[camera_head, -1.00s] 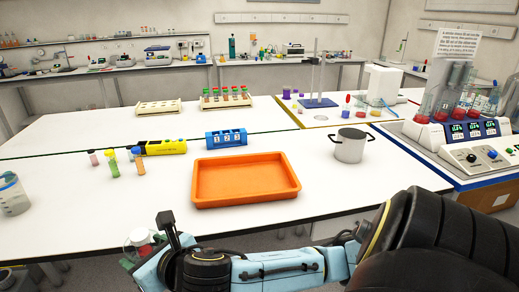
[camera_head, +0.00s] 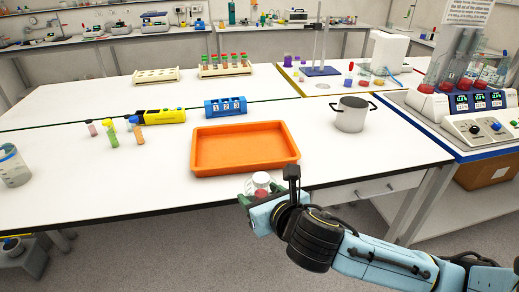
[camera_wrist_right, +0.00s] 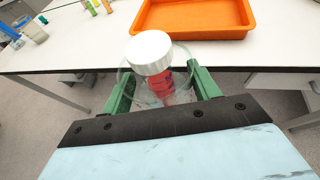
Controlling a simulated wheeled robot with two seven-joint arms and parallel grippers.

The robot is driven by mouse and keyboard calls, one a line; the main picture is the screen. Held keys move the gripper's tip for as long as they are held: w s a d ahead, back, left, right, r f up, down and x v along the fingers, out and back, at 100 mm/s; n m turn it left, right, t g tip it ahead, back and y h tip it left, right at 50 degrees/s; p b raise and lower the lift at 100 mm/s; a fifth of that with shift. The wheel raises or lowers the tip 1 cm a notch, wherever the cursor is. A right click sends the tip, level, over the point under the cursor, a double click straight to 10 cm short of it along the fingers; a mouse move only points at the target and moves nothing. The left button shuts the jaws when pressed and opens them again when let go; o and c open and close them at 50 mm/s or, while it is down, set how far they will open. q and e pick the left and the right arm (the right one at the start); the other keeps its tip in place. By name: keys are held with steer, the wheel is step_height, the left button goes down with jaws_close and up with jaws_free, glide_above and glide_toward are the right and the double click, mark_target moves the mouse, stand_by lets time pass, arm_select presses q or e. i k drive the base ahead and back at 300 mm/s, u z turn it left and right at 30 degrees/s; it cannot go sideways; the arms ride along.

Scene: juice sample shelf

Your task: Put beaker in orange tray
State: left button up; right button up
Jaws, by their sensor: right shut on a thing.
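The orange tray (camera_head: 245,166) lies empty near the front edge of the table; its near part also shows at the top of the wrist view (camera_wrist_right: 195,34). My right gripper (camera_head: 258,190) is shut on a clear glass beaker (camera_wrist_right: 126,80), one green finger on each side. A red bottle (camera_wrist_right: 162,86) with a white cap (camera_wrist_right: 149,52) stands tilted inside the beaker. In the head view the beaker appears just in front of the tray, around the table's front edge, partly hidden by my gripper. My left gripper is not in view.
A metal pot (camera_head: 351,118) stands right of the tray. A blue numbered rack (camera_head: 226,107), a yellow device (camera_head: 163,117) and several small bottles (camera_head: 112,137) stand behind and left. A beaker with a blue lid (camera_head: 13,166) is at far left. The table front left is clear.

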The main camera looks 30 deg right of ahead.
mark_target(251, 149)
steer(key=i, duration=0.95)
